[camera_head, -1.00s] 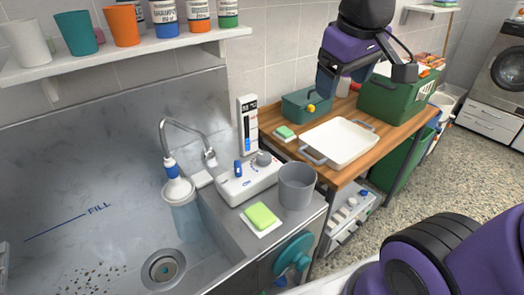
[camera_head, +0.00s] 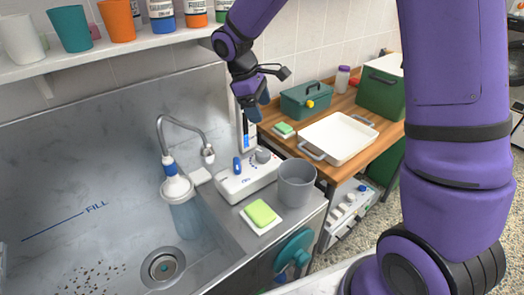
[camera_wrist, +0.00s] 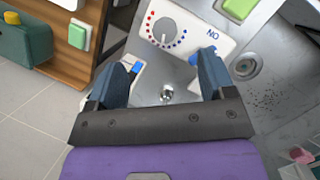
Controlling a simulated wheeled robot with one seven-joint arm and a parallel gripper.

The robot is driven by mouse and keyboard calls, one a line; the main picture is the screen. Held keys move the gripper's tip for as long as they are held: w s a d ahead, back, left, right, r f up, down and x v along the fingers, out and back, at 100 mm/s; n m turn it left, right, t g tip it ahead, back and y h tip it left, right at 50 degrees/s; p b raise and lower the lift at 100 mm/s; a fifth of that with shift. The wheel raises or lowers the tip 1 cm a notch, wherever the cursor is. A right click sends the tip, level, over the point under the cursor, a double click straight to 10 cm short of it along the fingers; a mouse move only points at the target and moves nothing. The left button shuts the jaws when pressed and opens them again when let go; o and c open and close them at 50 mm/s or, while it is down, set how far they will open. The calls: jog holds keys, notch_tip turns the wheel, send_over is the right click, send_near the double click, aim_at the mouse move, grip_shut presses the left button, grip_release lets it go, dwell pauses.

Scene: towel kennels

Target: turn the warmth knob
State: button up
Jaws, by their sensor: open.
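The warmth knob (camera_head: 263,155) is a grey round dial on top of the white control box (camera_head: 232,187). In the wrist view the warmth knob (camera_wrist: 164,29) has red and blue dots around it and lies beyond the fingertips, apart from them. My gripper (camera_head: 256,107) is above and behind the box in the head view, pointing down. It is open and empty, and the wrist view shows a wide gap between its blue fingers (camera_wrist: 165,76). The gripper partly hides the upright gauge panel (camera_head: 247,141).
A blue switch (camera_head: 237,166) stands beside the knob, with ON printed near it in the wrist view. A grey cup (camera_head: 296,184) and green sponge (camera_head: 261,212) are close in front. A curved faucet (camera_head: 180,119) is at left. A white tray (camera_head: 338,139) lies right.

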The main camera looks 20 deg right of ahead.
jog(key=n, duration=0.2)
send_near(263, 151)
jog(key=shift+g, duration=0.4)
jog(key=x, duration=0.9)
jog(key=shift+w+f, duration=0.15)
jog(key=shift+f, duration=0.15)
jog(key=c, duration=0.9)
jog(key=shift+m, duration=0.4)
jog(key=m+g, duration=0.1)
jog(key=m, duration=0.2)
jog(key=shift+y, duration=0.3)
jog(key=shift+w+m+g+y, duration=0.1)
jog(key=shift+m+g+y, duration=0.45)
jog(key=shift+m, duration=1.55)
